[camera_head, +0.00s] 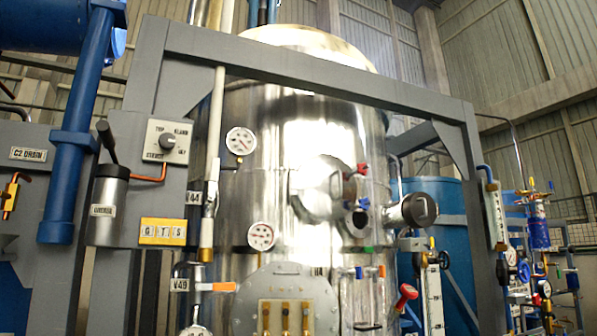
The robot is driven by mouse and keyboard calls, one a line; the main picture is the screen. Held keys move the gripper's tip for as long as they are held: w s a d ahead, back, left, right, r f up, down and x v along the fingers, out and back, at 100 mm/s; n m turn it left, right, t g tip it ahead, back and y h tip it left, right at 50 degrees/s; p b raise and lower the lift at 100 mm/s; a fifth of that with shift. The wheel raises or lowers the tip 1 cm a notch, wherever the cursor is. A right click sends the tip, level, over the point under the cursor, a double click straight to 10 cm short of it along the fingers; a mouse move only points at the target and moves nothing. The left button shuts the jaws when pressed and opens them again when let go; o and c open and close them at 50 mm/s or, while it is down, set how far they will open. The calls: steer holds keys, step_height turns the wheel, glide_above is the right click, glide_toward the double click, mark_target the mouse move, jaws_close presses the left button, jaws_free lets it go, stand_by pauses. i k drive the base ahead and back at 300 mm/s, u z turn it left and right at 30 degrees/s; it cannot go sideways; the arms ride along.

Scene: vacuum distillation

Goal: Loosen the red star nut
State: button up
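A small red piece (363,168), which looks like the red star nut, sits at the upper edge of a round port on the front of the shiny steel tank (275,130). Its star shape is too small to make out. A dark red and grey fitting (347,187) is just below and left of it. A blue piece (364,203) and a green piece (368,249) sit lower around the same port. My gripper is not in view.
A grey steel frame (310,62) spans in front of the tank. A short capped steel pipe (418,210) juts out right of the port. A red-handled part (405,296) sticks out lower right. Gauges (240,141) and an orange valve handle (216,287) are at the left.

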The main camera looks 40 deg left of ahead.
mark_target(359, 169)
steer(key=u, duration=0.95)
steer(key=i, duration=0.25)
